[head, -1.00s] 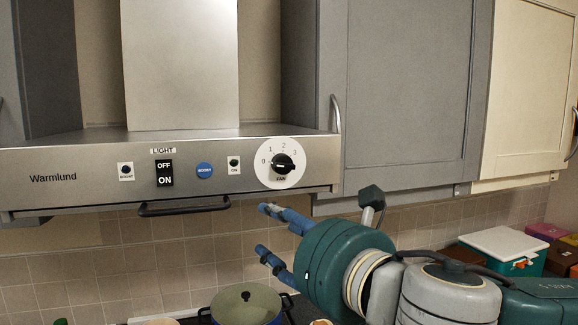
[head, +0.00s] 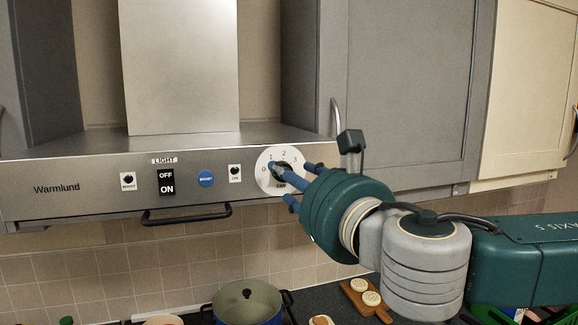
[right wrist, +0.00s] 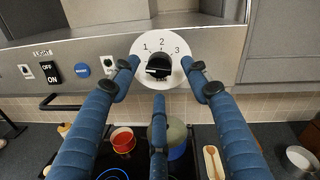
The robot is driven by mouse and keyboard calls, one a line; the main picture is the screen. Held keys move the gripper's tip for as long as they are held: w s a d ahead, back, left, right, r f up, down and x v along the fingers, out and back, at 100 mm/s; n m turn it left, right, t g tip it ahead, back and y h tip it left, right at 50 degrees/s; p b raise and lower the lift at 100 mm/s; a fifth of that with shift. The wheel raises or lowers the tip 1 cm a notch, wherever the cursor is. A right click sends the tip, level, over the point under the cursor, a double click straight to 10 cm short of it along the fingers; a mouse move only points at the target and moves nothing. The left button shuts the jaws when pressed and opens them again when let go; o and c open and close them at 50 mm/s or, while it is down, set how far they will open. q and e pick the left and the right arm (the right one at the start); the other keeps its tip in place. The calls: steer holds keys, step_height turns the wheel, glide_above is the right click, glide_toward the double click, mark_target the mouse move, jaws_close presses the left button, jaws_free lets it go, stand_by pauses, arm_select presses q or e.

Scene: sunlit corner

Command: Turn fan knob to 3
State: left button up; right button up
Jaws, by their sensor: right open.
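The fan dial (head: 284,152) is a white disc marked 0 to 3 at the right end of the steel hood front. Its black knob (right wrist: 159,62) shows in the middle of the dial in the right wrist view; a pale mark on it seems to face left, toward the 0 side. My right gripper (head: 287,182) is open in front of the dial, with its blue fingers spread around the knob. In the right wrist view two fingers flank the dial and one lies below; I cannot tell whether any touches the knob. My left gripper is not in view.
A light switch (head: 166,181) and a blue boost button (head: 206,178) sit left of the dial. A black bar handle (head: 187,215) hangs under the hood. Grey cabinets (head: 405,90) rise at the right. A lidded pot (head: 248,300) stands below.

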steer(key=shift+p+x, duration=0.35)
steer(key=shift+x, duration=0.95)
steer(key=c, duration=1.1)
steer(key=shift+c, duration=0.2)
steer(key=shift+f, duration=0.1)
